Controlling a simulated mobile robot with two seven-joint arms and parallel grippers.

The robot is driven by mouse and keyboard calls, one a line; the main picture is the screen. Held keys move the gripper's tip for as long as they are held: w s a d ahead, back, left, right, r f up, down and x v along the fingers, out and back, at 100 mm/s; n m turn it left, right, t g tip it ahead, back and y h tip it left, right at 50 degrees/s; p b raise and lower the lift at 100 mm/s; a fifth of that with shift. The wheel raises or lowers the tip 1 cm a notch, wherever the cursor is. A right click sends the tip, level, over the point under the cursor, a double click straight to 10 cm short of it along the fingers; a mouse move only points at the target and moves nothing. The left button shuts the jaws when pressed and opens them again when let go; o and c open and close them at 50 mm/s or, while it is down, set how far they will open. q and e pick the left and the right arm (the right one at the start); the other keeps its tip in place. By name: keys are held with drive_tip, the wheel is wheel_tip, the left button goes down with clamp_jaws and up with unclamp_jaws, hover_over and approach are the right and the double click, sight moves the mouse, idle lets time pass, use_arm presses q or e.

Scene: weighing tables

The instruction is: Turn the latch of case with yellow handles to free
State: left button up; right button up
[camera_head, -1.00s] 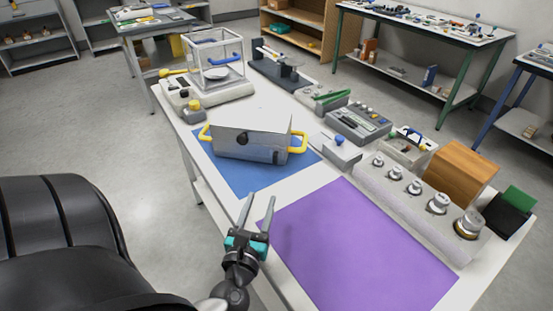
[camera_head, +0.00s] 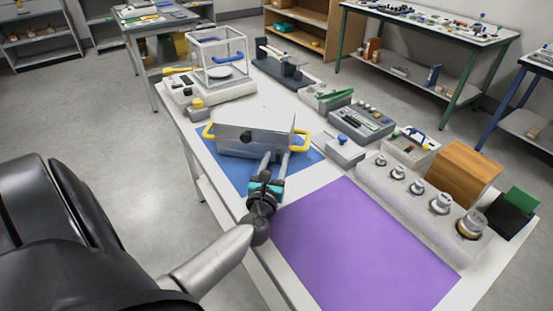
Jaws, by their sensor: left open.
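The case with yellow handles (camera_head: 232,140) is a grey metal box on the blue mat (camera_head: 223,168). One yellow handle (camera_head: 208,130) is at its left end and the other (camera_head: 301,141) at its right end. A dark round knob, which looks like the latch (camera_head: 246,137), is on its front face. My left gripper (camera_head: 274,158) is open and empty, its fingers pointing at the lower right part of the case front and hiding some of it. I cannot tell whether the fingertips touch the case. My right gripper is not in view.
A purple mat (camera_head: 365,245) lies bare at the near right. A row of metal weights in a grey rack (camera_head: 415,207) lines the right side, with a wooden block (camera_head: 460,172) behind. A glass-cased balance (camera_head: 217,75) stands beyond the case. A small blue-knobbed box (camera_head: 340,148) is right of the case.

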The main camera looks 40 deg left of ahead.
use_arm(q)
drive_tip(key=shift+w+a, duration=0.25)
drive_tip(key=shift+w, duration=0.2)
clamp_jaws()
idle(0.4)
